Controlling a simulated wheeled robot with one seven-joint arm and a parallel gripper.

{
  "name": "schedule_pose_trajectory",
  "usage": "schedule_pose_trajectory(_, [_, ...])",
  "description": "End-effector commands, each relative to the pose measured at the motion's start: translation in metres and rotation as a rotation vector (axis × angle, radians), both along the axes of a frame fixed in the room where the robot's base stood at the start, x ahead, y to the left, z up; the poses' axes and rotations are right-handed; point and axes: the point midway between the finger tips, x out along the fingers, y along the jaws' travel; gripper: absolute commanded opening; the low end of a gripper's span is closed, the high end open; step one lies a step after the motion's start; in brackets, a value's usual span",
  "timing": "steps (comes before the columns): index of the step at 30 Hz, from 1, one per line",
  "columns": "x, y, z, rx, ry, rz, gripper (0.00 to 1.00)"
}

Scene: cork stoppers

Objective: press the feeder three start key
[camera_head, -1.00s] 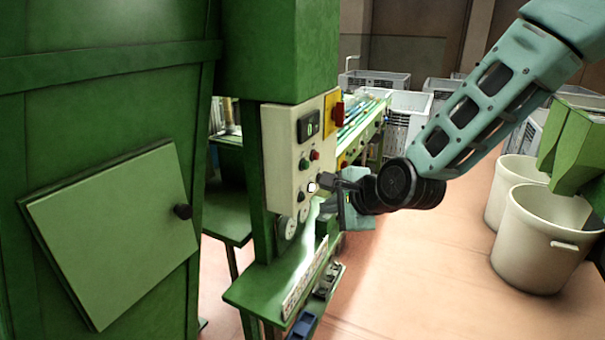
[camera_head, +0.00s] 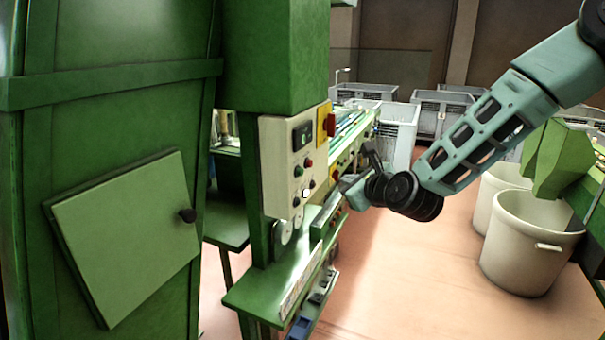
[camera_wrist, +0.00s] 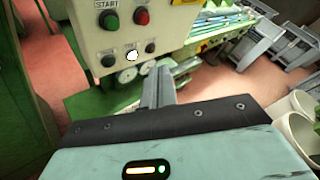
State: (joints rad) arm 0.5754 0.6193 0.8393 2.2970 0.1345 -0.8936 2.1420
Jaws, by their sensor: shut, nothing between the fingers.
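The cream control panel (camera_head: 280,170) is on the green machine column. It carries a green key (camera_head: 298,171), a red key (camera_head: 309,163), a lit white key (camera_head: 306,193) and dark knobs. In the wrist view, a START label sits above the green key (camera_wrist: 109,21), with the red key (camera_wrist: 142,16) to its right and the white key (camera_wrist: 132,55) lower down. I cannot read any feeder number. My gripper (camera_wrist: 159,75) is shut and empty, its fingertips pointing toward the panel's lower part. In the head view my gripper (camera_head: 371,150) is right of the panel, apart from it.
A yellow plate with a red switch (camera_head: 330,125) is on the panel's upper right. Round gauges (camera_wrist: 126,75) sit below the panel. A green shelf (camera_head: 265,292) juts out underneath. A green conveyor (camera_head: 350,130) runs behind. White bins (camera_head: 532,240) stand at right; the floor between is clear.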

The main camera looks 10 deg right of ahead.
Motion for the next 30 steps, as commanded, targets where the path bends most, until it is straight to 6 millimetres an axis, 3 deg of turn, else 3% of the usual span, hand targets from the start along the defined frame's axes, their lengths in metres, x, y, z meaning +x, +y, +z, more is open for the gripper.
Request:
schedule_pose_trajectory(16, [0.040, 0.056, -0.001, -0.001, 0.000, 0.003, 0.00])
schedule_pose_trajectory(30, [0.048, 0.068, -0.001, -0.002, 0.001, 0.002, 0.00])
